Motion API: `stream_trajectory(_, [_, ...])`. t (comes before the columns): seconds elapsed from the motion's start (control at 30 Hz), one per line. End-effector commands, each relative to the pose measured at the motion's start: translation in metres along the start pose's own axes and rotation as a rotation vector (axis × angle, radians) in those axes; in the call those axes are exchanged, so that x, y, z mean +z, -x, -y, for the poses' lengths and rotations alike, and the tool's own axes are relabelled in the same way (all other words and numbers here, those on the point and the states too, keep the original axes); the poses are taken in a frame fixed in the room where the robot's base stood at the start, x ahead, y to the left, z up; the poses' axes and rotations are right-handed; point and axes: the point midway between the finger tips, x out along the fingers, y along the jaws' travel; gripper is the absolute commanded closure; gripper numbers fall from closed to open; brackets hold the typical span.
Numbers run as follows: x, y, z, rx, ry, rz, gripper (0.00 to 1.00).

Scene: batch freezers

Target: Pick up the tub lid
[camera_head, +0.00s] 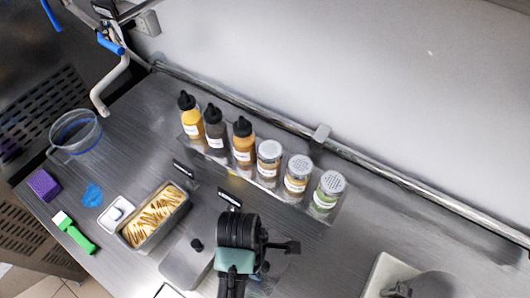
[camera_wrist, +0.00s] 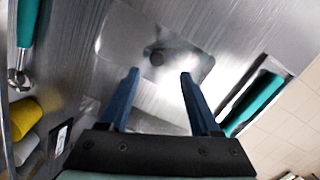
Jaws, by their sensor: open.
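The tub lid is a grey, shiny, rounded rectangular plate with a dark knob; in the head view the lid (camera_head: 181,266) lies on the steel counter, partly hidden by my arm. A tub (camera_head: 133,241) with yellow, brown-striped contents stands uncovered beside it, to the upper left. In the wrist view the lid (camera_wrist: 120,35) lies ahead of my gripper (camera_wrist: 160,76). My gripper is open and empty, and the knob shows between and just beyond its two blue fingertips. Whether the fingers touch the lid cannot be told. The fingertips are hidden in the head view.
A clear rack (camera_head: 292,207) of sauce bottles and shaker jars stands along the wall. A clear jug (camera_head: 76,136), purple sponge (camera_head: 43,185), blue patch (camera_head: 92,195) and green-handled brush (camera_head: 75,234) are at left. A white container (camera_head: 382,275) is at lower right.

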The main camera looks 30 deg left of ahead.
Motion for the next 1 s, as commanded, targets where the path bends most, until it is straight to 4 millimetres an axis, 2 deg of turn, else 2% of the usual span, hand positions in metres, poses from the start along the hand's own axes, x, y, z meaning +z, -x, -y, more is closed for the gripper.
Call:
stream_trajectory(0.13, [0.002, -0.011, -0.001, -0.003, -0.001, 0.000, 0.36])
stream_trajectory(0.4, [0.005, -0.045, -0.004, -0.002, -0.001, 0.000, 0.36])
stream_trajectory(0.73, [0.005, -0.052, -0.004, 0.001, -0.001, -0.001, 0.36])
stream_trajectory(1.0, [0.005, -0.052, -0.004, 0.001, -0.001, -0.001, 0.85])
